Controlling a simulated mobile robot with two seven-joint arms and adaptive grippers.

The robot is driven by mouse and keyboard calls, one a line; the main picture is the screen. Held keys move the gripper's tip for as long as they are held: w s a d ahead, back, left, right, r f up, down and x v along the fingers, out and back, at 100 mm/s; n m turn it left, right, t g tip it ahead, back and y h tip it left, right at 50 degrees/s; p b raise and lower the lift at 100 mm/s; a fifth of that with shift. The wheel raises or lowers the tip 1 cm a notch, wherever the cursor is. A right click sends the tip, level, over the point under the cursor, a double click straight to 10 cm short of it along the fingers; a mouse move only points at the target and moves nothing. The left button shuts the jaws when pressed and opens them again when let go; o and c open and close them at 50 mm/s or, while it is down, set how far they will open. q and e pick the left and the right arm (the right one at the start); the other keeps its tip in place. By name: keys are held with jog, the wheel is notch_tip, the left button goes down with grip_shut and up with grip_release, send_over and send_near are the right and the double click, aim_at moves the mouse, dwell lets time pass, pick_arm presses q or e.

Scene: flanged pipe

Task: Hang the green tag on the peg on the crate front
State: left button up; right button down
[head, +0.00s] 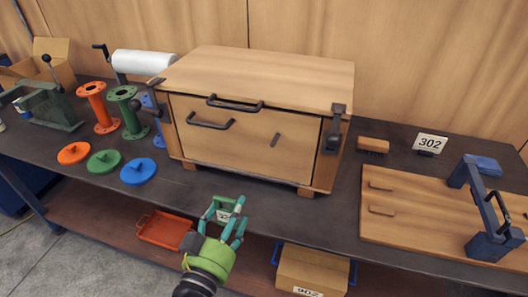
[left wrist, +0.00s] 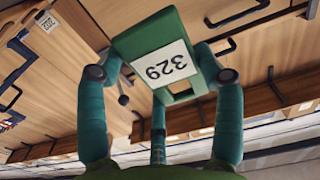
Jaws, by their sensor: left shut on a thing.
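In the head view my left gripper (head: 226,212) holds the tag (head: 224,215) in front of the table's front edge, below and left of the peg. The peg (head: 275,139) is a short dark rod on the front of the wooden crate (head: 240,135). It is bare, and the tag is apart from it. My right gripper is not in view.
A dark handle (head: 211,122) is left of the peg, and a latch (head: 334,130) is at the crate's right corner. A wooden panel (head: 425,205) lies right. A red tray (head: 165,230) and a box (head: 312,270) sit below.

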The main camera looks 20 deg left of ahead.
pick_arm(q)
jog(key=n+p, duration=0.2)
jog(key=p, duration=0.1)
send_near(284, 140)
jog(key=shift+t, duration=0.3)
jog(key=shift+w+r, duration=0.15)
jog(key=shift+w, duration=2.25)
jog(key=shift+w+d+f+b, duration=0.1)
jog(key=shift+w+f+b, duration=0.15)
jog(key=shift+w+b, duration=0.35)
jog(key=shift+w, duration=0.15)
jog(key=o, duration=1)
